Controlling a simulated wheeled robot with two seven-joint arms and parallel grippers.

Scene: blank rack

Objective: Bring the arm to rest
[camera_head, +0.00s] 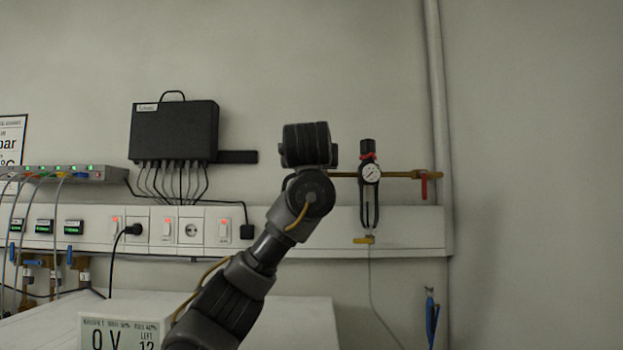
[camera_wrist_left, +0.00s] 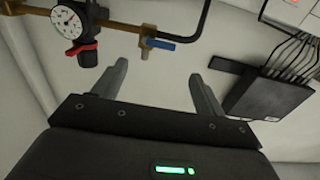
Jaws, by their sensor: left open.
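My left arm (camera_head: 255,265) rises from the bottom of the head view, slanting up to the right. Its wrist end stands in front of the wall, left of the pressure regulator (camera_head: 370,175). The fingers do not show in the head view, hidden behind the wrist. In the left wrist view my left gripper (camera_wrist_left: 160,78) is open, its two grey fingers wide apart. Only blank wall shows between them, and nothing is held. My right gripper is in neither view.
A black box (camera_head: 175,130) with several cables hangs on the wall. A white trunking (camera_head: 400,232) with sockets runs below it. A brass pipe with a red-handled valve (camera_head: 424,185) is at right. A white bench unit (camera_head: 300,322) stands below. The right wall is clear.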

